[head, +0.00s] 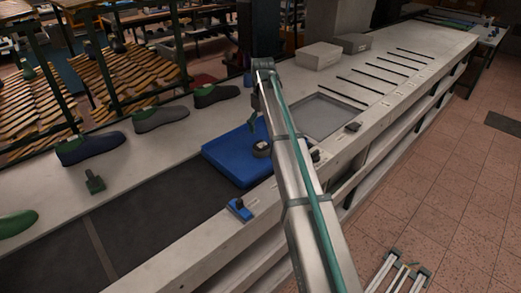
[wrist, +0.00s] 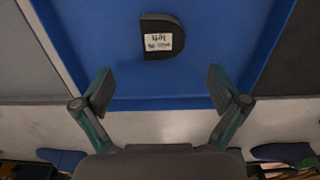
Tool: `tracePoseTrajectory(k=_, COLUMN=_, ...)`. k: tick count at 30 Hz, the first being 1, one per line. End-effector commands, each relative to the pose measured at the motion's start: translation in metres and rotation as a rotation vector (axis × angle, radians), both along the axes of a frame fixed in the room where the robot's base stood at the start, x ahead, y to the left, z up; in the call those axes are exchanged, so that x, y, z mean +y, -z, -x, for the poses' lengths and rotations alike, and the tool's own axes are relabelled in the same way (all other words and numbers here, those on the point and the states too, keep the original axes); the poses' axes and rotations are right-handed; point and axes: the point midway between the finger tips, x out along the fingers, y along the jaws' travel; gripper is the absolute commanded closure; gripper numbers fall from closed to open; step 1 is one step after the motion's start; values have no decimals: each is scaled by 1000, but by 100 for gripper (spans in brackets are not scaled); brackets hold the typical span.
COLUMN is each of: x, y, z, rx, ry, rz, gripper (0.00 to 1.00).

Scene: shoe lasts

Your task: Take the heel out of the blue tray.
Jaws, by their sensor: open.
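The heel (wrist: 163,25) is a dark D-shaped block with a white label whose print appears upside down in the wrist view. It lies flat on the floor of the blue tray (wrist: 110,60), apart from the tray's walls. In the head view the blue tray (head: 225,150) rests on the bench, partly covered by my arm. A dark rounded shape there beside my arm is too small to identify surely. My gripper (wrist: 160,90) is open and empty, its fingers spread wide near the tray's edge. The heel shows beyond the gap between the fingertips, untouched.
Several shoes (head: 160,118) stand along the bench's back edge. A small blue-based object (head: 239,209) sits in front of the tray. A shallow grey tray (head: 325,116) is to its right, with two grey boxes (head: 319,56) behind. The dark mat (head: 150,215) at left has free room.

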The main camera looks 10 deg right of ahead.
Motion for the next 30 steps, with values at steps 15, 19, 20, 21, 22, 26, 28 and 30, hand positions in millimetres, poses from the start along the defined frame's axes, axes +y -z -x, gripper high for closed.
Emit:
tracePoseTrajectory(k=15, x=1, y=54, z=1, rx=1, ry=1, rz=0, gripper=3)
tracePoseTrajectory(k=19, x=2, y=61, z=1, rx=1, ry=2, rz=0, gripper=3)
tracePoseTrajectory(k=20, x=3, y=65, z=1, rx=1, ry=2, rz=0, gripper=3)
tracePoseTrajectory(k=21, x=4, y=69, z=1, rx=2, ry=2, rz=0, gripper=3)
tracePoseTrajectory(k=22, x=5, y=72, z=1, rx=3, ry=2, rz=-1, gripper=3)
tracePoseTrajectory(k=26, x=6, y=90, z=1, rx=3, ry=2, rz=-1, gripper=3)
tracePoseTrajectory(k=28, x=6, y=97, z=1, rx=1, ry=2, rz=0, gripper=3)
tracePoseTrajectory(k=30, x=6, y=102, z=1, rx=1, ry=2, rz=-1, gripper=3)
